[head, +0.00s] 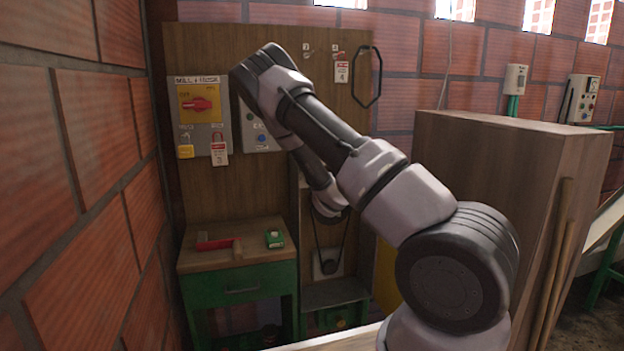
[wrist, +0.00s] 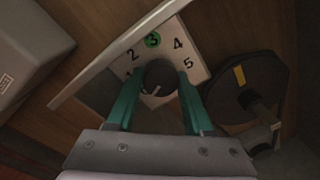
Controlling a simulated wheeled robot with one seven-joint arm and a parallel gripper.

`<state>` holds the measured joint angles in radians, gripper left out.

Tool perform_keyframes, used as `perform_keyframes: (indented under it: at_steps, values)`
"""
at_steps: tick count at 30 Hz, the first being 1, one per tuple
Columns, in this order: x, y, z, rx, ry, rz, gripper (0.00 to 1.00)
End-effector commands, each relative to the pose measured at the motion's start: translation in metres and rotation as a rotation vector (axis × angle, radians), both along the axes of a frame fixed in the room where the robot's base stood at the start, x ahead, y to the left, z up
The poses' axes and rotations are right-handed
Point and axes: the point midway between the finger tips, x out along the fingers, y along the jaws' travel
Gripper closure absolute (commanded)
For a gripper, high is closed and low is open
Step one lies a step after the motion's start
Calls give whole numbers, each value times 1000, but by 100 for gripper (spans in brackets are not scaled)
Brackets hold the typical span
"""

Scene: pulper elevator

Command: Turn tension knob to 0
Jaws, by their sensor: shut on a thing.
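The tension knob (wrist: 158,80) is a dark round knob on a pale dial plate (wrist: 196,50) in the wrist view. The plate shows 2, a green-ringed 3, 4 and 5 around the knob's far side. A small light mark shows on the knob's near side, toward the lower left; the number there, if any, is hidden. My gripper (wrist: 160,76) is shut on the knob, one green finger on its left side and one on its right. In the head view my arm covers the gripper and the knob.
A dark wheel with a yellow mark (wrist: 244,83) is close right of the dial. A grey box (wrist: 28,55) is at the left. A wooden cabinet (head: 490,180) stands right of my arm.

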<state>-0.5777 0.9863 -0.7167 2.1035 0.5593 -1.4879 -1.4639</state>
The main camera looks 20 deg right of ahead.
Motion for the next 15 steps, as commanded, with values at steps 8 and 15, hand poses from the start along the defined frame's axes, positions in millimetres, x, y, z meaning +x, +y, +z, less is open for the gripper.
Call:
perform_keyframes:
  at_steps: [8,15]
  values:
    - [-1,-1,-2,-5,4,-1,100]
    - [-1,-1,-1,-5,3,-1,18]
